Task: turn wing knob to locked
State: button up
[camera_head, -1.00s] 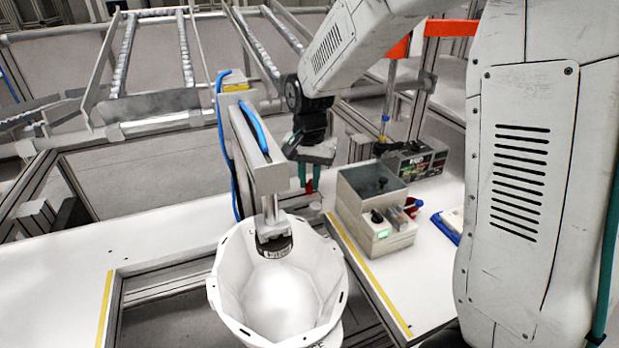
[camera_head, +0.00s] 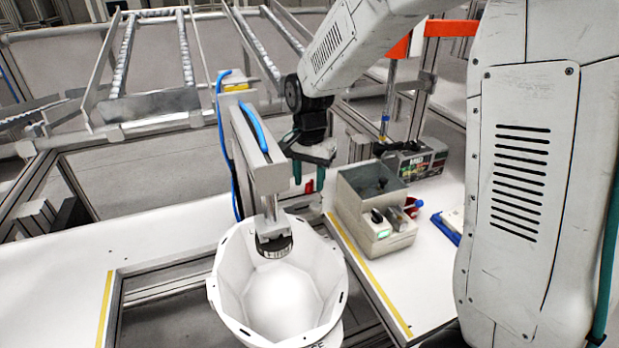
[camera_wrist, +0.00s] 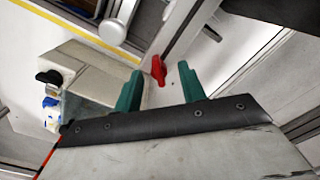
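The wing knob (camera_wrist: 158,70) is a small red upright piece in the wrist view. It also shows in the head view (camera_head: 309,187), small and partly hidden, just below my gripper. My gripper (camera_wrist: 161,78) has two green fingers, which stand apart. In the wrist view the red knob appears between the fingertips, with a gap on each side. In the head view my gripper (camera_head: 309,174) hangs downward behind the white press arm. I cannot tell how deep the fingers reach around the knob.
A grey control box (camera_head: 372,215) with a black knob stands to the right of my gripper. A dark device (camera_head: 415,160) stands behind it. The white table at left is clear.

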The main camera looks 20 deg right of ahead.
aim_at(309, 183)
notch_tip(309, 183, up, 8)
jog(key=shift+f, duration=0.1)
dwell(0.6)
dwell(0.3)
